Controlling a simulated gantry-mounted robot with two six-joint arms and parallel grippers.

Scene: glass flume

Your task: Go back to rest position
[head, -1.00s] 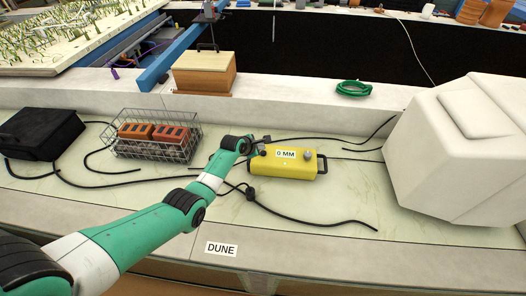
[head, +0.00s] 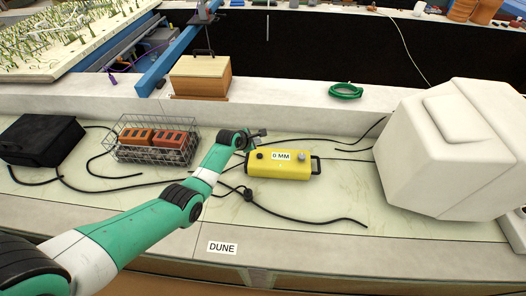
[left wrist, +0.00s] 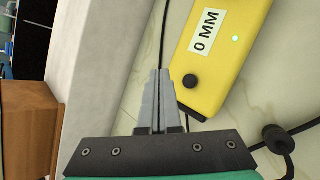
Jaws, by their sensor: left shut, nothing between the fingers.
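My left gripper (head: 260,133) is shut and empty just behind the left end of the yellow box in the head view. In the left wrist view its two fingers (left wrist: 160,75) are pressed together, beside the box and apart from its black knob. The yellow box (head: 283,168) lies on the pale counter with a "0 MM" display, a black knob, a grey knob and a black handle. It also shows in the left wrist view (left wrist: 232,60), with a small green light lit. My right gripper is in neither view.
A wire basket (head: 112,150) with orange blocks and a black case (head: 40,140) stand to the left. A large white housing (head: 440,160) stands to the right. Black cables cross the counter. A wooden box (head: 200,80) and a green hose coil (head: 346,91) sit on the ledge behind.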

